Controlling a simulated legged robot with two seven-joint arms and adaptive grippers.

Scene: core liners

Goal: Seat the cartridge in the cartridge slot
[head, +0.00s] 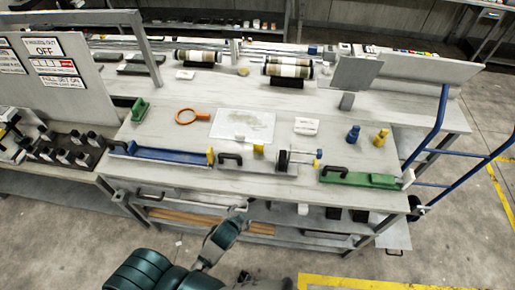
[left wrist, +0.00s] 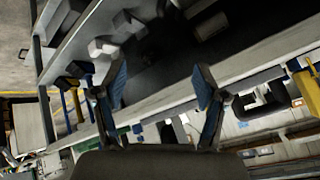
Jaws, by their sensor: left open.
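I cannot tell for certain which item is the cartridge or which is its slot. A cylinder with dark ends and a pale band (head: 288,67) lies at the back of the bench, and a similar one (head: 195,57) lies to its left. My right gripper is not in view.
A long blue tray (head: 160,154) and a green tray (head: 358,179) lie along the front edge. An orange ring-shaped tool (head: 190,116), a pale sheet (head: 243,125), and blue (head: 353,134) and yellow (head: 381,138) pieces are on the bench. A blue-railed cart (head: 433,130) stands at right.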

